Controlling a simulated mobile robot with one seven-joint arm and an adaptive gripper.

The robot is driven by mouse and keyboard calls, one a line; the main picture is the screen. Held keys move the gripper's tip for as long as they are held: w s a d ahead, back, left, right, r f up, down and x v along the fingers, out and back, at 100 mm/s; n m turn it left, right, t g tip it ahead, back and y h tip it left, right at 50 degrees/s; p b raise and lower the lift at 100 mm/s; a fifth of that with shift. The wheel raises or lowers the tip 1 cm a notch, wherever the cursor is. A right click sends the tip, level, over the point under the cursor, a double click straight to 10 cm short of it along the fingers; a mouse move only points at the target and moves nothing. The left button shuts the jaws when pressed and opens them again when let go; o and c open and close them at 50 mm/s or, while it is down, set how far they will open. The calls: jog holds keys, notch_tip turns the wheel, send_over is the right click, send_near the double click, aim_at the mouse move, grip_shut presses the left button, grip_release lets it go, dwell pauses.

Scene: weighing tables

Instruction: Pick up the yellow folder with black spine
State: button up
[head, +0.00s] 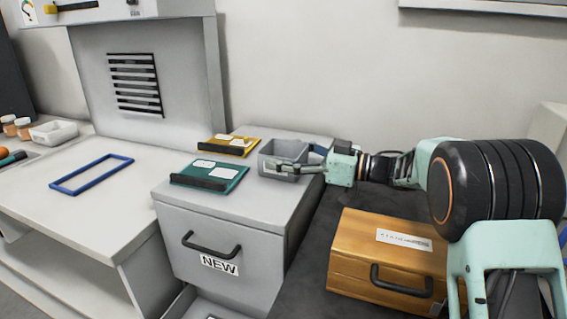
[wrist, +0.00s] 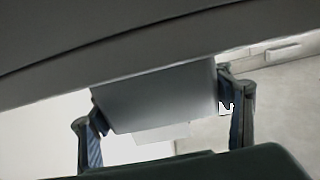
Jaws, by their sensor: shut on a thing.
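The yellow folder with black spine (head: 229,145) lies flat at the back left of the grey cabinet top. It has white labels and is apart from my gripper. The exact contact is hard to see.
A teal folder with black spine (head: 209,174) lies in front of the yellow one on the cabinet (head: 225,208). A wooden box (head: 365,255) stands at the lower right. A blue frame (head: 91,174) lies on the left table, with clear surface around it.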

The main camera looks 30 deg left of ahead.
jog(key=shift+c, duration=1.1)
jog(key=shift+r, duration=0.1)
jog(key=shift+r, duration=0.5)
notch_tip(320, 180, up, 2)
jog(key=shift+r+p, duration=0.15)
jog(key=shift+p, duration=0.35)
jog(key=s+d+r+p, duration=0.3)
jog(key=s+d+r, duration=0.3)
jog(key=d+r, duration=0.3)
jog(key=d, duration=0.3)
jog(key=shift+s+d+r, duration=0.15)
jog(key=shift+s+r, duration=0.1)
jog(key=shift+s, duration=0.15)
